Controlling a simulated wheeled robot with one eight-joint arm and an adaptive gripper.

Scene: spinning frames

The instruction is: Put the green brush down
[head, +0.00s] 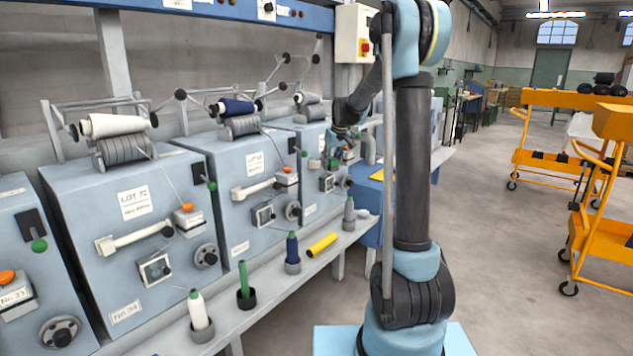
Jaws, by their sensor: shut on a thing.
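My gripper (335,155) is at the far end of my arm, in front of the far machines and above the shelf. It is small and partly dark against the machine behind it. A small green patch at its fingers appears to be the green brush (334,163), and the gripper is shut on it. The brush's shape and its exact tilt are too small to tell. It is held up, apart from the shelf (262,312).
On the shelf stand a white bobbin (197,308), a green spindle (244,277), a blue bobbin (292,248) and a grey one (349,212); a yellow tube (322,245) lies between. Spinning machines (130,250) line the left. Orange carts (565,135) stand right; floor between is clear.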

